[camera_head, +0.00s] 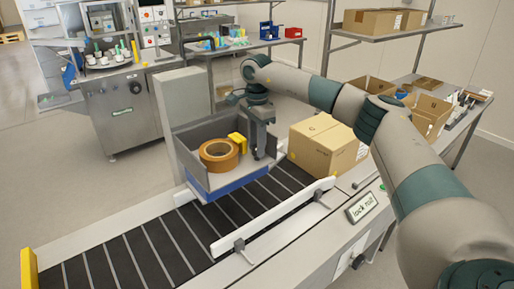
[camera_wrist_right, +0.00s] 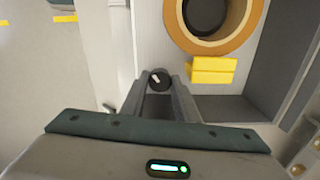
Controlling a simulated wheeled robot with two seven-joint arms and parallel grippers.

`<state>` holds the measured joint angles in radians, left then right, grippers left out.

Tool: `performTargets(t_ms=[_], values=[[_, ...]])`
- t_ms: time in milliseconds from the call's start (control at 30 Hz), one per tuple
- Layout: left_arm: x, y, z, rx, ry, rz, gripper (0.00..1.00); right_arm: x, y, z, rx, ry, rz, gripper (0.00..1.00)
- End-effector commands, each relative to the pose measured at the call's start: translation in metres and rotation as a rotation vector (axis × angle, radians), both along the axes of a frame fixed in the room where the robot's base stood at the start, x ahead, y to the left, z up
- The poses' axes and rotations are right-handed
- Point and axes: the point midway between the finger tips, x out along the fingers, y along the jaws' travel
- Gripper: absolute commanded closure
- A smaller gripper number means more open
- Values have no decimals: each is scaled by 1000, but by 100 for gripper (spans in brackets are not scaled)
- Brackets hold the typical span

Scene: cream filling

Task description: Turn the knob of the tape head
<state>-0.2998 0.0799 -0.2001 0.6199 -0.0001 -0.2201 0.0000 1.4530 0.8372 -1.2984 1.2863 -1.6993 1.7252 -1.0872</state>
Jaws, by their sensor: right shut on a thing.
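The tape head is a grey open-topped housing (camera_head: 187,158) with a blue lower front edge, at the conveyor. A brown-orange tape roll (camera_head: 205,158) lies in it, and it also shows in the right wrist view (camera_wrist_right: 246,22). A yellow block (camera_wrist_right: 213,70) sits beside the roll. The knob (camera_wrist_right: 159,80) is small and black with a white pointer mark, at the housing's side wall. My right gripper (camera_wrist_right: 160,86) is shut on the knob, its fingers on either side. In the head view this gripper hides the knob. My left gripper is out of view.
A cardboard box (camera_head: 318,145) stands on the conveyor close to the right of my right gripper. White guide rails (camera_head: 270,219) flank the black conveyor belt (camera_head: 140,250). The near belt is clear.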

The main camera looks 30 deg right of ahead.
Motion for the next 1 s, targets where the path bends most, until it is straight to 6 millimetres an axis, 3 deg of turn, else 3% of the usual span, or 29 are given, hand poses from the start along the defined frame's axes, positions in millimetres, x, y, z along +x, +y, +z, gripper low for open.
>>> performTargets(t_ms=[600,1000], values=[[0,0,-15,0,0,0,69,1,-1,0,0,-2,-538,95],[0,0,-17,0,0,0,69,1,-1,1,0,-2,-666,95]])
